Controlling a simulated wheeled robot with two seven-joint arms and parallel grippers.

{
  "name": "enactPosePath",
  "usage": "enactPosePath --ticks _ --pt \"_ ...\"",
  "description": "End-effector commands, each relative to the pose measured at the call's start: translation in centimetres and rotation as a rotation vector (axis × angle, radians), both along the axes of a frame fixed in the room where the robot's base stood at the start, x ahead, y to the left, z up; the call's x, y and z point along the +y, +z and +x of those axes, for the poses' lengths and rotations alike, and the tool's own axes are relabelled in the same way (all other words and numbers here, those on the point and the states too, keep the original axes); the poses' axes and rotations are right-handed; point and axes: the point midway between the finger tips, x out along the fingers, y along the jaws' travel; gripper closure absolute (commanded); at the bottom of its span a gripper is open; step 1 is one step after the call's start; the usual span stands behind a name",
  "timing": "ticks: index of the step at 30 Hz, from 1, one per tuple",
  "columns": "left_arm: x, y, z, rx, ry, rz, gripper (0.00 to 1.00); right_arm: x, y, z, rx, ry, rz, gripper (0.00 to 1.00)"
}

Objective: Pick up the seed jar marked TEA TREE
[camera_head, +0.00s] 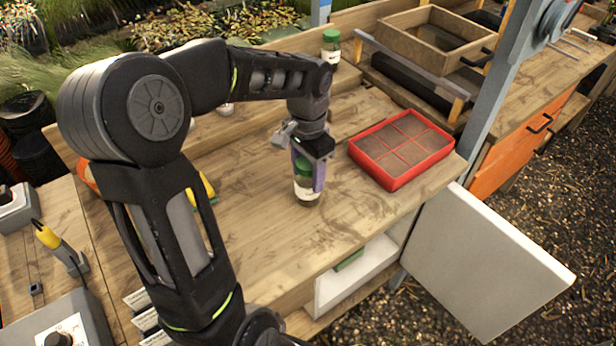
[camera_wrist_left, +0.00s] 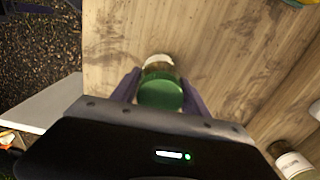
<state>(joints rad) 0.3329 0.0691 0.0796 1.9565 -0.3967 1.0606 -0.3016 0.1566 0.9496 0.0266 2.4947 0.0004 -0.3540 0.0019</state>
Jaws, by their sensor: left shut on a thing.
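A seed jar (camera_head: 306,190) with a green lid and a pale label stands upright on the wooden bench, or just above it. I cannot read its label. My left gripper (camera_head: 309,172) is shut on this jar from above, with its purple fingers on either side of it. In the left wrist view the green lid (camera_wrist_left: 160,92) lies between the two fingers (camera_wrist_left: 160,88). A second green-lidded jar (camera_head: 330,46) stands at the back of the bench, its label too small to read. My right gripper is not in view.
A red divided tray (camera_head: 402,148) sits right of the held jar. A wooden box (camera_head: 435,38) stands behind it. A white cabinet door (camera_head: 487,262) hangs open below the front edge. Another jar (camera_wrist_left: 293,165) shows at the lower right of the wrist view. Bench around the jar is clear.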

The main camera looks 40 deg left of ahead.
Motion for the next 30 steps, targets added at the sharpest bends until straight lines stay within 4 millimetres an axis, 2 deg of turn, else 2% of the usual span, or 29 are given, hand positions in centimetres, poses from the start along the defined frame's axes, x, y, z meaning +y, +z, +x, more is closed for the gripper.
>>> enactPosePath --ticks 5,15,18,22,30 --pt "0.0 1.7 0.1 -0.006 0.001 0.002 1.0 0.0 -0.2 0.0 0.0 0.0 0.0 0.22" --pt "0.0 8.1 0.1 -0.006 -0.001 0.001 1.0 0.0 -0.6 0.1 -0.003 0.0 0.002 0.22" --pt "0.0 9.3 0.1 -0.004 0.0 0.0 1.0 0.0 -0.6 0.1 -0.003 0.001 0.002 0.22" --pt "0.0 9.9 0.0 -0.002 0.0 0.0 1.0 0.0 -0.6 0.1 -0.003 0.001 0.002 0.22" --pt "0.0 9.9 0.0 -0.001 0.0 0.0 1.0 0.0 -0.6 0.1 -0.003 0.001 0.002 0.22"
